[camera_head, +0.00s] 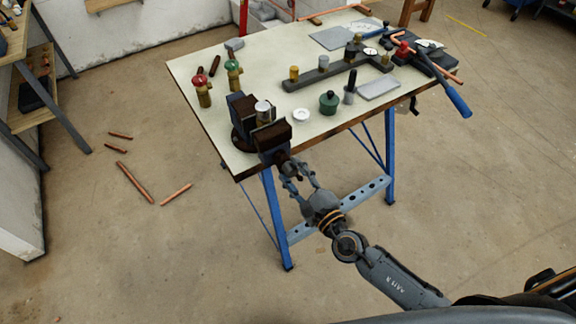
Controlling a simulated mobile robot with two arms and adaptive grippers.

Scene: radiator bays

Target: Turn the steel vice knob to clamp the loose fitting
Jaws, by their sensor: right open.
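The dark vice (241,118) stands at the near left corner of the workbench (300,62). A pale metal fitting (263,112) stands upright between its jaws; whether the jaws touch it, I cannot tell. The vice's steel knob (285,161) is at the near end of the vice, just beyond the bench edge. My right gripper (292,177) is open, with its fingers at the knob, one on each side. Whether the fingers touch the knob is too small to tell. My left gripper is not in view.
A blue-handled pipe bender (452,97) overhangs the right edge. Copper pipes (134,181) lie on the floor.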

